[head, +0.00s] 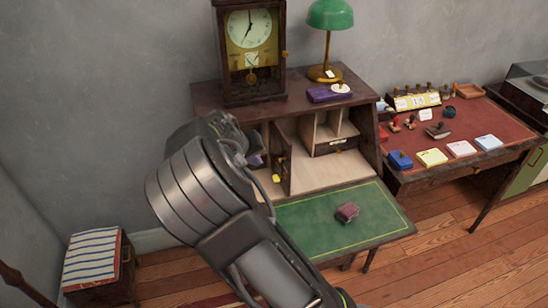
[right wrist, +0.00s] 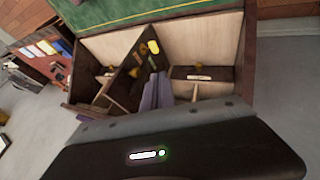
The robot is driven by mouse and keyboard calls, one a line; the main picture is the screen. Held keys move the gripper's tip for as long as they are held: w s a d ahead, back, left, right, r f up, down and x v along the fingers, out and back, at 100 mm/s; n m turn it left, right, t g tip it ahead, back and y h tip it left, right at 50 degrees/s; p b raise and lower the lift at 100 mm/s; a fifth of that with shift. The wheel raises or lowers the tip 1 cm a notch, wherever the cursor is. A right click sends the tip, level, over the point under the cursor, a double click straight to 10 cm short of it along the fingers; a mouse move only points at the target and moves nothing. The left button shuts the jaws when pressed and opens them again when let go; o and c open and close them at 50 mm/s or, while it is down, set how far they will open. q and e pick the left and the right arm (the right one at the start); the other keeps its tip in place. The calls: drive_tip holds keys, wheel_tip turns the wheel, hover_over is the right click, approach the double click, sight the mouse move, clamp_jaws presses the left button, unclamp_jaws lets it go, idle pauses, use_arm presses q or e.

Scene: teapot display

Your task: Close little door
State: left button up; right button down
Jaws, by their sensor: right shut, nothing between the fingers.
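The little door (head: 282,158) is a dark wood panel inside the open writing desk. It stands ajar, swung out between the left and middle compartments, with a yellow piece (head: 276,178) on or by it. In the right wrist view the door (right wrist: 128,72) shows as a slanted dark panel near the picture's middle. My right gripper (head: 228,138) is shut and empty in front of the desk's left part; its fingertips are hard to make out. My arm hides the desk's left side. Whether the gripper touches the door, I cannot tell. My left gripper is not in view.
The fold-down green leaf (head: 300,230) holds a small dark red object (head: 347,212). A clock (head: 250,50) and a green lamp (head: 330,15) stand on top. A labelled drawer (head: 336,145) sits right of the door. A red-topped table (head: 465,130) is at right.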

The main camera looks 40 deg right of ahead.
drive_tip(key=d, duration=0.1)
drive_tip(key=d+f+p, duration=0.1)
drive_tip(key=d, duration=0.1)
drive_tip(key=d+f, duration=0.1)
drive_tip(key=d, duration=0.1)
drive_tip(key=shift+s+d+f, duration=0.15)
drive_tip(key=shift+f, duration=0.1)
drive_tip(key=shift+s+d, duration=0.1)
